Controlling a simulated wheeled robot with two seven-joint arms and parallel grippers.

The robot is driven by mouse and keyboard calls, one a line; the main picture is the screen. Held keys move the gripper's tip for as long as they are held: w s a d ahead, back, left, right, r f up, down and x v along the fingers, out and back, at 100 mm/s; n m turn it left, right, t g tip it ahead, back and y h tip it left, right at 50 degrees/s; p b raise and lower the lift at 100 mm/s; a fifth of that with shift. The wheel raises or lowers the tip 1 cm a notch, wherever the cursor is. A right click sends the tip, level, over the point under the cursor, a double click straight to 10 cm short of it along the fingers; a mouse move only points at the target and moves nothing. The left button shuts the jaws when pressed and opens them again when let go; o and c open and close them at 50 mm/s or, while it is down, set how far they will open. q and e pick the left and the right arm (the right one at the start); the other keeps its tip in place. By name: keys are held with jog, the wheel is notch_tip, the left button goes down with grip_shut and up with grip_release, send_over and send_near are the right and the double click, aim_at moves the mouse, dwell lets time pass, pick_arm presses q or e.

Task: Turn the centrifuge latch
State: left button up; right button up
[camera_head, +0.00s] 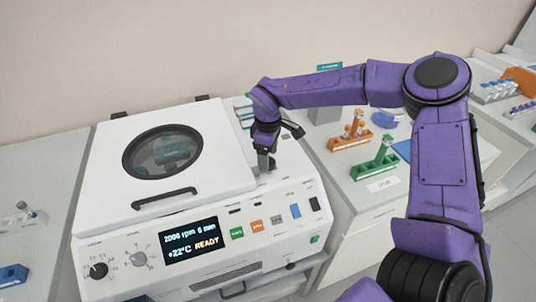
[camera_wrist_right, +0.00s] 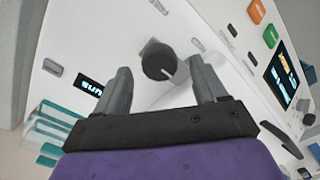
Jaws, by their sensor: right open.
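The white centrifuge (camera_head: 110,185) stands on the bench with its lid (camera_head: 215,150) down. Its latch is a round dark knob (camera_wrist_right: 158,60) with a pale pointer line, on the white top beside the lid. My right gripper (camera_head: 266,163) is over that right-hand part of the top, pointing down. In the right wrist view, the open fingers of my right gripper (camera_wrist_right: 161,68) are on either side of the knob, with visible gaps. In the head view the gripper hides most of the knob. My left gripper is not in view.
The centrifuge's front display (camera_head: 190,241) reads READY, with dials and coloured buttons around it. An orange rack (camera_head: 350,141) and a green rack (camera_head: 374,168) stand on the bench to the right. Teal-edged items (camera_wrist_right: 45,130) lie behind the centrifuge.

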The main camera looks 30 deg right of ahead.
jog(key=shift+s+f, duration=0.1)
jog(key=shift+f, duration=0.8)
jog(key=c, duration=1.1)
jog(key=shift+o, duration=0.2)
